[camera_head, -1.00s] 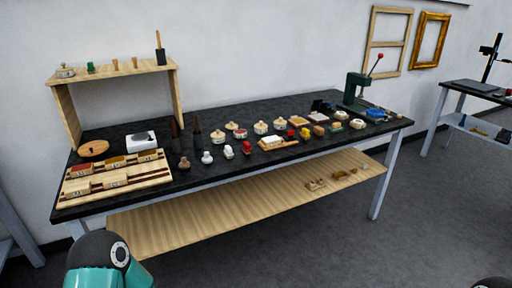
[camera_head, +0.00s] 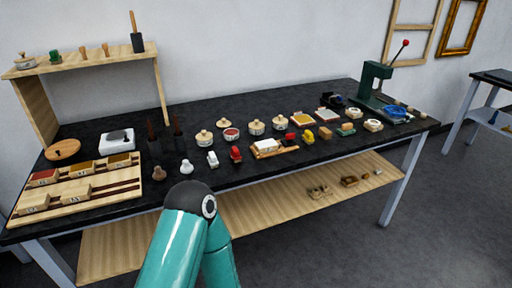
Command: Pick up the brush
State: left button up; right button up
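A dark block with an upright wooden stick (camera_head: 137,38) stands at the right end of the small wooden shelf; it may be a brush or a holder with a handle in it. Two slim dark upright items with brownish tops, a left one (camera_head: 153,138) and a right one (camera_head: 178,135), stand on the black table (camera_head: 290,98); they too could be brushes, but are too small to tell. A teal link of my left arm rises at the bottom centre, in front of the table's front edge. Neither gripper shows.
The shelf (camera_head: 90,64) stands at the table's back left. A wooden tray of small boxes (camera_head: 75,200) lies at front left. Lidded pots (camera_head: 256,128), small blocks and a green press (camera_head: 375,80) spread rightwards. A lower wooden shelf (camera_head: 290,205) runs beneath.

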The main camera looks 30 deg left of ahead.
aim_at(236, 157)
jog(key=u, duration=0.15)
jog(key=i, duration=0.75)
jog(key=u, duration=0.6)
